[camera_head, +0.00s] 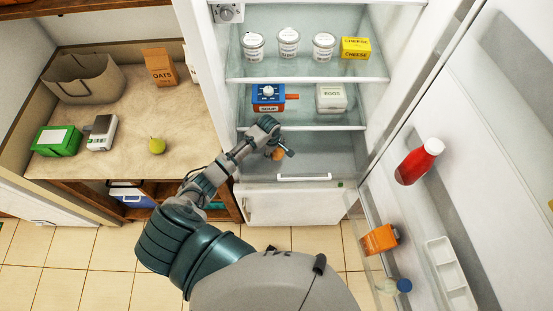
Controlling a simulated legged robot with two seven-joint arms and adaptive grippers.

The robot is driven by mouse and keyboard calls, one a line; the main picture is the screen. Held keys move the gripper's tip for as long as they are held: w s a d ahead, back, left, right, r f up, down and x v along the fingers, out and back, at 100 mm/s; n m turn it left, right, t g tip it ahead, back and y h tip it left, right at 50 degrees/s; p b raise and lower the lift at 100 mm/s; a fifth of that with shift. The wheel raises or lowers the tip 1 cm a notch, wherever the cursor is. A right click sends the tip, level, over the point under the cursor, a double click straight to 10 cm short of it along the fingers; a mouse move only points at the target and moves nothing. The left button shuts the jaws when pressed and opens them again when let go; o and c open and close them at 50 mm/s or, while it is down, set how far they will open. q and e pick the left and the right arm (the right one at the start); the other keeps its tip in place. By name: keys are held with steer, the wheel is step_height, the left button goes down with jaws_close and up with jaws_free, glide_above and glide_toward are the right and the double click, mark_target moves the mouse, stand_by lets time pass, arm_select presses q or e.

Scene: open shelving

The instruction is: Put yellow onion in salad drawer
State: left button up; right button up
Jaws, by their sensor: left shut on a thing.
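My left gripper (282,151) reaches from the left into the lower part of the open fridge, below the second shelf. It is shut on the yellow onion (277,155), a small orange-brown shape partly hidden by the fingers. The salad drawer (318,172), clear with a pale handle along its front, is at the bottom of the fridge compartment. The onion appears over the drawer area; I cannot tell whether it touches the drawer, or how far the drawer is pulled out. My right gripper is not in view.
Fridge shelves hold white jars (288,43), a yellow cheese box (355,48), a blue soup box (268,97) and an eggs carton (331,97). The open door (425,110) at right carries a red bottle (419,162). A pear (157,146) sits on the left counter (125,120).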

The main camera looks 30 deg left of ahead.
mark_target(275, 161)
arm_select(q)
steer(key=f, duration=0.3)
steer(key=shift+a, duration=0.25)
steer(key=shift+f, duration=0.3)
steer(key=f, duration=0.1)
steer(key=d+f+b, duration=0.1)
steer(key=f, duration=0.1)
steer(key=shift+f, duration=0.2)
steer(key=shift+d, duration=0.1)
steer(key=o, duration=0.8)
steer(key=shift+a+f, duration=0.15)
steer(key=shift+a, duration=0.1)
steer(key=o, duration=0.4)
steer(key=shift+a, duration=0.15)
steer(key=shift+r, duration=0.25)
steer(key=r, duration=0.3)
steer(key=s+r+p, duration=0.1)
steer(key=r, duration=0.3)
steer(key=r+p, duration=0.1)
steer(key=r, duration=0.2)
steer(key=shift+s+a+r, duration=0.15)
steer(key=shift+s+r, duration=0.15)
steer(key=shift+r, duration=0.05)
steer(key=shift+s+r, duration=0.1)
steer(key=shift+r, duration=0.3)
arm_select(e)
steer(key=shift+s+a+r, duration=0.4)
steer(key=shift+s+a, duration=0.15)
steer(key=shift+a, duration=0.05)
